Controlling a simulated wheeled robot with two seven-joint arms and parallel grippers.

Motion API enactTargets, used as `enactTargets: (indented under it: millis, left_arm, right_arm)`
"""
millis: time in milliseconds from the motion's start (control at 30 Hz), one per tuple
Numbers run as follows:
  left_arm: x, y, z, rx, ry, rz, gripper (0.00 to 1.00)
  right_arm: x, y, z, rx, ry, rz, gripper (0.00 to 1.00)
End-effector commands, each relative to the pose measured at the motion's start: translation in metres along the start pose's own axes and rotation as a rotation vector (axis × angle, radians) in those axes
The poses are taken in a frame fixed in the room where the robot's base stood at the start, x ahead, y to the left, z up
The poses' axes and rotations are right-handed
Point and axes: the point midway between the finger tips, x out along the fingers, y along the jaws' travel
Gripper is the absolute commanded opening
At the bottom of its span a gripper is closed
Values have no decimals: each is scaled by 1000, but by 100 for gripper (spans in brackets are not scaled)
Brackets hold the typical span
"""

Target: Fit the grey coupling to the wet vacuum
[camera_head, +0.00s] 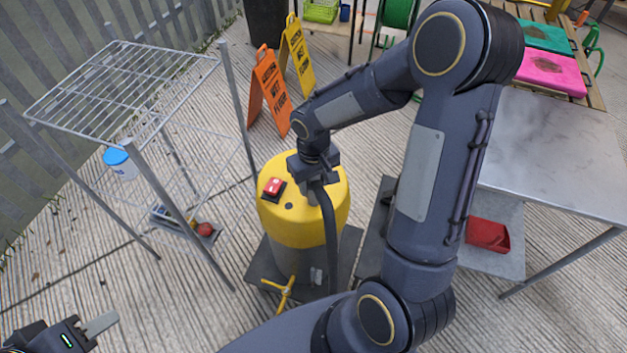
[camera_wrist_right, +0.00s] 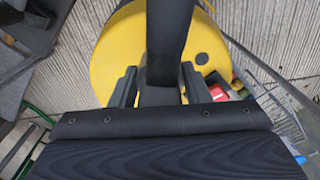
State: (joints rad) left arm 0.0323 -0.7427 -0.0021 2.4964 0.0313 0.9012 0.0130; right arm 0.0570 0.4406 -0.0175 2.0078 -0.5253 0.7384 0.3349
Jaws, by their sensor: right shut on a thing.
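The wet vacuum (camera_head: 300,222) has a yellow top with a red switch (camera_head: 273,187) and a grey lower body. It stands on a dark flat base on the decking. My right gripper (camera_head: 314,178) is over its top, shut on the grey coupling (camera_wrist_right: 158,96), which shows between the two fingers in the right wrist view. A black hose (camera_head: 329,235) runs from the gripper down the vacuum's front. The gripper hides the coupling's end, so I cannot tell whether it touches the vacuum. My left gripper (camera_head: 90,328) is low at the left, partly out of view.
A wire rack (camera_head: 125,85) stands left, with a blue-lidded tub (camera_head: 120,163). Orange (camera_head: 270,90) and yellow (camera_head: 298,55) floor signs stand behind the vacuum. A metal table (camera_head: 560,150) is at the right, with a red tray (camera_head: 488,234) on its lower shelf.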

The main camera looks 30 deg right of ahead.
Motion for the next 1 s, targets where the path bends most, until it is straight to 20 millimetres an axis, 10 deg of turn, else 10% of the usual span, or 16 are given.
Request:
enactTargets:
  millis: [1000]
  left_arm:
    - [8,-4,4,0,0,0,36]
  right_arm:
    - [10,0,0,0,0,0,23]
